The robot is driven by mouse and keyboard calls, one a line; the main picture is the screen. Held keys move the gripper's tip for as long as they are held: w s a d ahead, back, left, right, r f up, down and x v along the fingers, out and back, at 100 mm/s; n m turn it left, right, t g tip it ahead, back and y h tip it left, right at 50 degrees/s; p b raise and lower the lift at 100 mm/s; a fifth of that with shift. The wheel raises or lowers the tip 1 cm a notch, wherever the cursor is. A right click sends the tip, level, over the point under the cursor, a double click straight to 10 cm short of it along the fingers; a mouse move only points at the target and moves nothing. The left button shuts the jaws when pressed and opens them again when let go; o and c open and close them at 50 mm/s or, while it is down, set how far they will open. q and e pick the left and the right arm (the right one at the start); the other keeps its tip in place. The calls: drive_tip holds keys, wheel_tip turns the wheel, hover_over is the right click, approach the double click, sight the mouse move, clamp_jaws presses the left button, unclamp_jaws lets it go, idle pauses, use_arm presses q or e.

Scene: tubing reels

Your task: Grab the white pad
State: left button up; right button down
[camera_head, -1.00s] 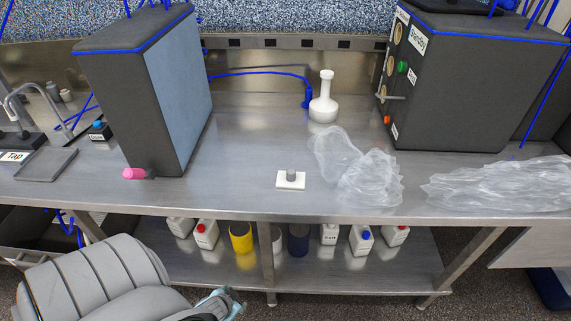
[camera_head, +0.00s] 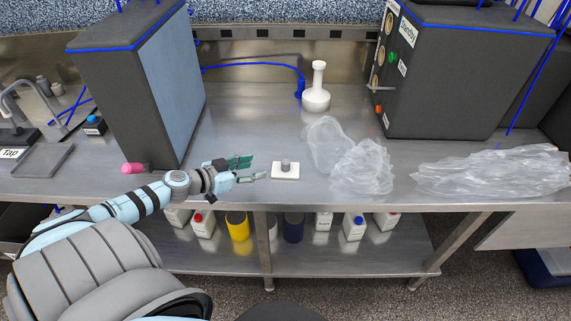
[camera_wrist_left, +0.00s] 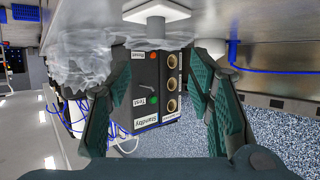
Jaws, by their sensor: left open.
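The white pad (camera_head: 285,173) lies flat on the steel bench, with a small grey knob on top of it. My left gripper (camera_head: 252,169) is open just to the left of the pad, its fingers pointing right toward it, apart from it. In the left wrist view the pad (camera_wrist_left: 157,12) shows at the top, beyond and between the open fingers (camera_wrist_left: 163,85). Nothing is between the fingertips. My right gripper is not in view.
Crumpled clear plastic bags (camera_head: 362,165) lie just right of the pad, with another (camera_head: 490,172) farther right. A white flask (camera_head: 316,92) stands behind.

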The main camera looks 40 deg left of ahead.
sight(282, 165)
use_arm(q)
drive_tip(key=b+x, duration=0.1)
drive_tip(key=x, duration=0.5)
drive_tip(key=shift+w+d+f, duration=0.1)
drive_tip(key=shift+d+f, duration=0.05)
drive_tip(key=shift+d, duration=0.05)
drive_tip(key=b+x, duration=0.6)
drive_tip(key=shift+w+d+f, duration=0.15)
drive_tip(key=shift+w+f, duration=0.05)
drive_tip(key=shift+f, duration=0.35)
drive_tip(key=shift+w+d+b, duration=0.1)
drive_tip(key=shift+w+b, duration=0.25)
drive_tip(key=shift+b, duration=0.15)
drive_tip(key=shift+w+r, duration=0.1)
drive_tip(key=shift+r, duration=0.1)
clamp_jaws()
